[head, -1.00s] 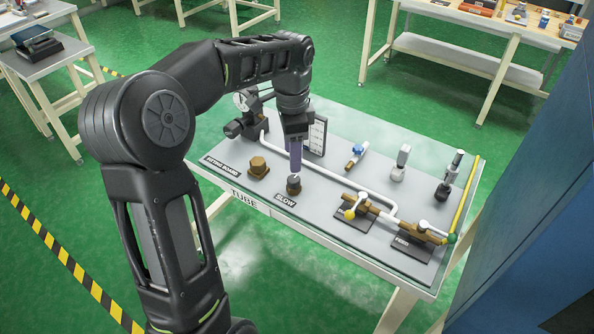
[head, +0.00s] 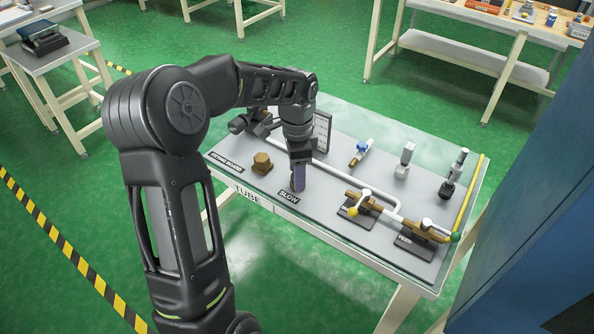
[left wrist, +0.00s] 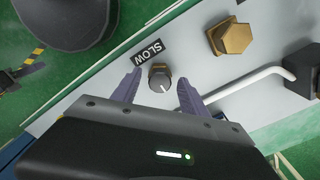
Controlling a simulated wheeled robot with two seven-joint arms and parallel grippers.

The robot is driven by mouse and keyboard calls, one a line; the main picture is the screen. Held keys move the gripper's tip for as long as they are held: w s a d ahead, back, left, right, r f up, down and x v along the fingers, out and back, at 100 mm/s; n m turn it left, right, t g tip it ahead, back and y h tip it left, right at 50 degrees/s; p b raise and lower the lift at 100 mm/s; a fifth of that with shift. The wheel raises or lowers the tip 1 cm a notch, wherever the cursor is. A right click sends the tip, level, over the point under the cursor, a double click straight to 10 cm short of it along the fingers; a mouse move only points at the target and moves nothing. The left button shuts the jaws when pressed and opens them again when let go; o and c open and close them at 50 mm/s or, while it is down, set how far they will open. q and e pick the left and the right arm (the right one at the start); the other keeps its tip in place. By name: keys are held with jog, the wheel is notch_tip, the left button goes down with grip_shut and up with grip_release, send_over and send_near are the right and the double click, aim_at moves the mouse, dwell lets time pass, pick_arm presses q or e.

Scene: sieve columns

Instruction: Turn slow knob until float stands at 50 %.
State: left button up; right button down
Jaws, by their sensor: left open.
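The slow knob (left wrist: 160,79) is a small grey round knob with a white pointer line on a brass base, beside the SLOW label (left wrist: 147,52) on the board. My left gripper (left wrist: 158,88) is open, with its two purple fingers on either side of the knob and apart from it in the left wrist view. In the head view the left gripper (head: 298,188) points down over the knob and hides it. A white scale panel (head: 322,131) stands behind the gripper, partly hidden; I cannot read a float in it. My right gripper is not in view.
A brass hex fitting (head: 262,163) sits left of the knob. A white tube (head: 335,174) runs behind it to brass valves (head: 368,203) on the right. A blue-handled valve (head: 360,152) and other fittings stand farther back. A blue wall (head: 540,220) is at the right.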

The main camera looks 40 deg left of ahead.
pick_arm(q)
jog(key=shift+c, duration=0.5)
grip_shut()
